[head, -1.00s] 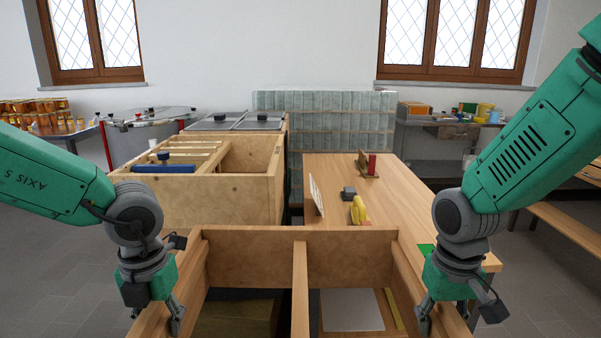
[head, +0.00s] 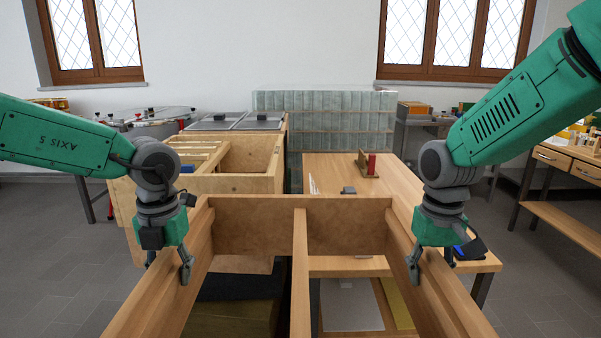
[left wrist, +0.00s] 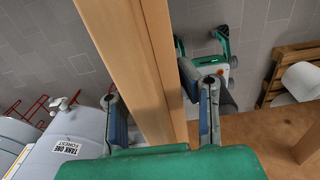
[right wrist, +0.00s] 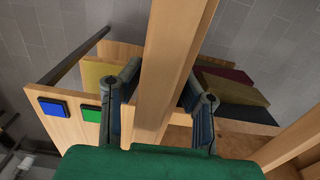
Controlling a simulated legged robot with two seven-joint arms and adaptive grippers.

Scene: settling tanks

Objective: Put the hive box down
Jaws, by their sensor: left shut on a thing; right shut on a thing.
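The hive box (head: 255,222) is an open wooden frame with a middle divider, held up in front of me in the head view. My left gripper (head: 168,268) is shut on its left wall. In the left wrist view, that wall (left wrist: 137,60) passes between the fingers (left wrist: 160,112). My right gripper (head: 430,262) is shut on its right wall. The right wrist view shows this wall (right wrist: 172,60) between the fingers (right wrist: 160,108). The box looks roughly level. Its near side is outside the head view.
A wooden table (head: 390,175) stands beyond the box to the right, with a small grey block (head: 348,190) and a red-and-wood item (head: 368,163). A large open wooden chest (head: 255,185) stands behind to the left. A white panel (head: 350,307) shows below through the box.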

